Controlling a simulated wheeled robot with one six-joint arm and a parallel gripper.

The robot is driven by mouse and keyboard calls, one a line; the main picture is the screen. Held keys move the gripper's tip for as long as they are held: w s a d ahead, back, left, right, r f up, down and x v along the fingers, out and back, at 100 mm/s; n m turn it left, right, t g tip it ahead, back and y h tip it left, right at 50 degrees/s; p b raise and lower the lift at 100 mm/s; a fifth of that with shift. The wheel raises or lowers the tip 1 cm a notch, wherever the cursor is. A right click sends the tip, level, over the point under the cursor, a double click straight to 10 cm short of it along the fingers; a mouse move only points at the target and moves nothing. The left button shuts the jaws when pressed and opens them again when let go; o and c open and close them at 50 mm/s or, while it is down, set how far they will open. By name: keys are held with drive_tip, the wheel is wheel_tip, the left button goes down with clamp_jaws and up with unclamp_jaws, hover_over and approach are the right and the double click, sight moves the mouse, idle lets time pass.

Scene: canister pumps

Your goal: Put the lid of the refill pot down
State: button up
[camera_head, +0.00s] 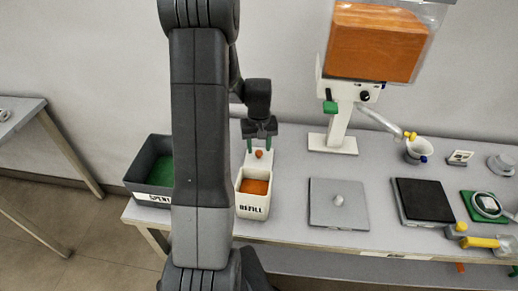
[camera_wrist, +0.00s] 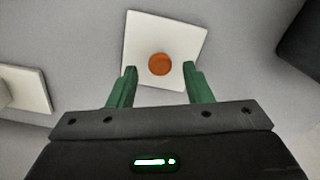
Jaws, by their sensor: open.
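The lid (camera_head: 250,163) of the refill pot is a white square plate with a round orange knob (camera_head: 259,153). It lies flat on the grey table just behind the pot. The refill pot (camera_head: 252,210) is white, marked REFILL, uncovered, with orange contents. My gripper (camera_head: 258,146) is open over the lid, pointing down, its green fingers on either side of the knob. In the wrist view the lid (camera_wrist: 178,35) shows below the fingers, and the knob (camera_wrist: 160,64) sits between the fingertips with gaps on both sides.
A dark bin (camera_head: 148,175) marked SPENT stands to the left, partly behind my arm. A canister pump (camera_head: 342,130) stands behind to the right. A grey plate with a knob (camera_head: 338,215) and a black pad (camera_head: 424,203) lie further right. A small cup (camera_head: 417,151) stands beyond.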

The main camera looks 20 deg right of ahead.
sight(259, 152)
wheel_tip(259, 152, up, 10)
drive_tip(key=shift+r, duration=0.2)
drive_tip(key=shift+f, duration=0.15)
wheel_tip(259, 152, down, 13)
drive_tip(key=shift+r, duration=0.1)
wheel_tip(259, 152, up, 3)
drive_tip(key=shift+f, duration=0.1)
drive_tip(key=shift+r, duration=0.5)
